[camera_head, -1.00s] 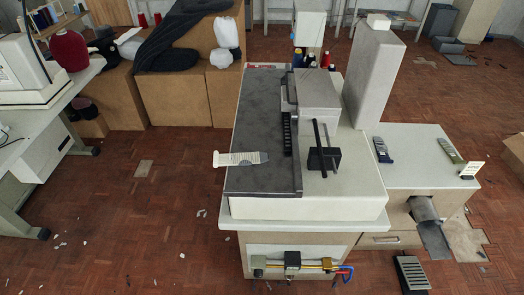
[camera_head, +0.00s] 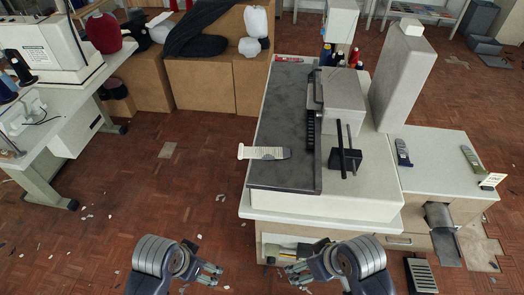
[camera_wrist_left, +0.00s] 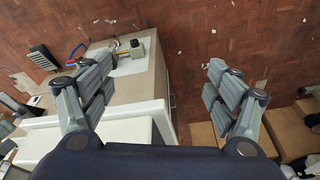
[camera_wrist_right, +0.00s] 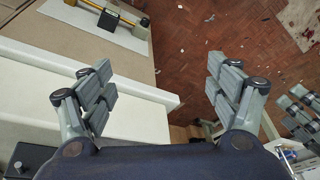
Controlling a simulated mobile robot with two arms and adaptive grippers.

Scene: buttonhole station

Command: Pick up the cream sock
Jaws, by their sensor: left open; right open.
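The cream sock (camera_head: 258,153) lies flat on the dark plate (camera_head: 270,118) of the station in the head view. Its ribbed cream end sticks out past the plate's left edge, and its other end is grey. My left gripper (camera_head: 212,273) is open and empty, low in the head view, in front of the station and left of its front corner. My right gripper (camera_head: 296,265) is open and empty before the station's front face. Both are nearer to me than the sock and apart from it. The sock does not show in either wrist view.
A black block with upright rods (camera_head: 345,162) and a grey housing (camera_head: 343,100) stand right of the sock. A navy item (camera_head: 403,153) and a green one (camera_head: 472,158) lie on the right side table. Floor left of the station is clear except for scraps.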

